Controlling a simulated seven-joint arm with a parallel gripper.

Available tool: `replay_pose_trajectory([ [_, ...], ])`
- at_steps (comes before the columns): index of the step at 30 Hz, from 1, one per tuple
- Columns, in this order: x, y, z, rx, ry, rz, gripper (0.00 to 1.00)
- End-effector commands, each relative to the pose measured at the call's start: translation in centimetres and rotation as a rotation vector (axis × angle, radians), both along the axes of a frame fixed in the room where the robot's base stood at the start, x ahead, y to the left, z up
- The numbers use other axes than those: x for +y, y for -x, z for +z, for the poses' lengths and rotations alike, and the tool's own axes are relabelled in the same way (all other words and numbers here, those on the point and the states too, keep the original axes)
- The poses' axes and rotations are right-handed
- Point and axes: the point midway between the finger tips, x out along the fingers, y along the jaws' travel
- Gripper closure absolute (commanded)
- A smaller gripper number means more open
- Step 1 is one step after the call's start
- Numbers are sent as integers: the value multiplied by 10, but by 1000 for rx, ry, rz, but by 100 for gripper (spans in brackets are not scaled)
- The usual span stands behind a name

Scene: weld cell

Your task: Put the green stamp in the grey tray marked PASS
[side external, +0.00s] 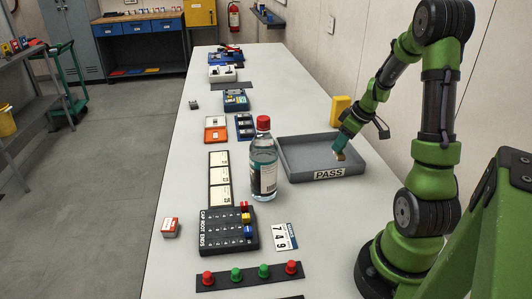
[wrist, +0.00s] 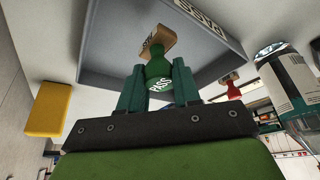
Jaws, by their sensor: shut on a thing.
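The green stamp (wrist: 158,68) has a green handle lettered PASS and a wooden base (wrist: 158,42). My gripper (wrist: 158,82) is shut on its handle, with one teal finger on each side. In the side external view, my gripper (side external: 345,138) is within the outline of the grey tray (side external: 300,153), towards its right side. The stamp's wooden base (side external: 340,156) shows below the fingers; I cannot tell whether it touches the tray floor. The tray's front wall bears a PASS label (side external: 329,174). The tray (wrist: 110,45) also shows in the wrist view and looks otherwise empty.
A clear bottle with a red cap (side external: 263,165) stands close to the tray's left side. A yellow block (side external: 340,108) stands behind the tray by the wall. A black cap rack (side external: 228,230), number card (side external: 285,237) and button strip (side external: 250,275) lie in front.

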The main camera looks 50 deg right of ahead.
Motion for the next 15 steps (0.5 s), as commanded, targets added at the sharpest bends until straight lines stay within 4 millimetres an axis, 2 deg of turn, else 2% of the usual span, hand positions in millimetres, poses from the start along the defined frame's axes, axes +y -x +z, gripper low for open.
replay_pose_trajectory([
  [3, -21, -20, -4, 1, -1, 1, 98],
  [6, -32, -30, -5, 0, 1, 2, 98],
  [14, -47, -43, -7, 1, -1, 0, 98],
  [15, -46, -42, -13, 3, -4, -1, 98],
])
